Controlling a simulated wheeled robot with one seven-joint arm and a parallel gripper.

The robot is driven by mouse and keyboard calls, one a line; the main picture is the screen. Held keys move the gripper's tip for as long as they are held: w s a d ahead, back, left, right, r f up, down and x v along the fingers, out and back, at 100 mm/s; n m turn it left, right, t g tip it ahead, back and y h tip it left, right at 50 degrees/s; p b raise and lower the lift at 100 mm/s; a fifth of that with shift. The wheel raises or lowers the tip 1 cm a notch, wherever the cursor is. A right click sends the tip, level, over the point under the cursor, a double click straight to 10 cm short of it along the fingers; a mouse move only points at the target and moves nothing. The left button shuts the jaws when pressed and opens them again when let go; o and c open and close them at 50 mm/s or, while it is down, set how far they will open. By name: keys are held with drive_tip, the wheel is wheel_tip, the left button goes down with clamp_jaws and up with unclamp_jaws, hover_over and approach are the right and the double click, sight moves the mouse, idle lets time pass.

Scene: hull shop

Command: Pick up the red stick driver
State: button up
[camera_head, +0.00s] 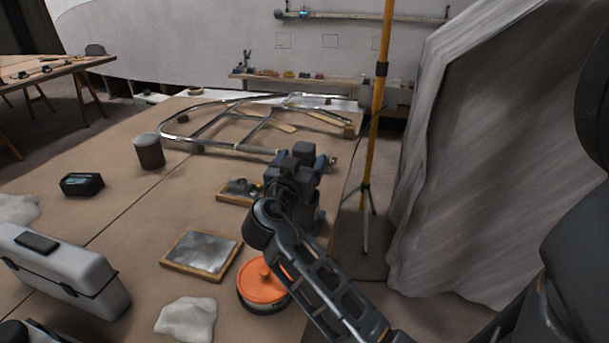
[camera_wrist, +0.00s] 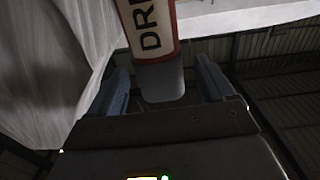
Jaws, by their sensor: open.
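My gripper (camera_head: 297,160) is over the right edge of the long brown-topped table in the head view, its blue fingers apart. The wrist view shows the open gripper (camera_wrist: 162,68) from behind. Between the fingers in that view is a red-edged thing with a pale label reading "DRI" and a grey rounded end, seemingly the red stick driver (camera_wrist: 150,38). A gap shows on each side of its grey end. I cannot tell how far it reaches in between the fingers. Its upper part is cut off by the frame. I cannot make the driver out in the head view.
Near my arm on the table are an orange-lidded tub (camera_head: 262,279), a framed metal plate (camera_head: 202,252) and a small wooden tray (camera_head: 226,197). A bent tube frame (camera_head: 190,139) lies behind. A yellow pole (camera_head: 379,90) and draped sheeting (camera_head: 490,170) stand to the right.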

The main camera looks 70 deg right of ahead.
drive_tip(key=shift+w+d, duration=0.1)
drive_tip(key=shift+d, duration=1.1)
drive_tip(key=shift+c, duration=0.4)
drive_tip(key=c, duration=1)
drive_tip(key=shift+o, duration=0.2)
drive_tip(key=shift+r, duration=0.1)
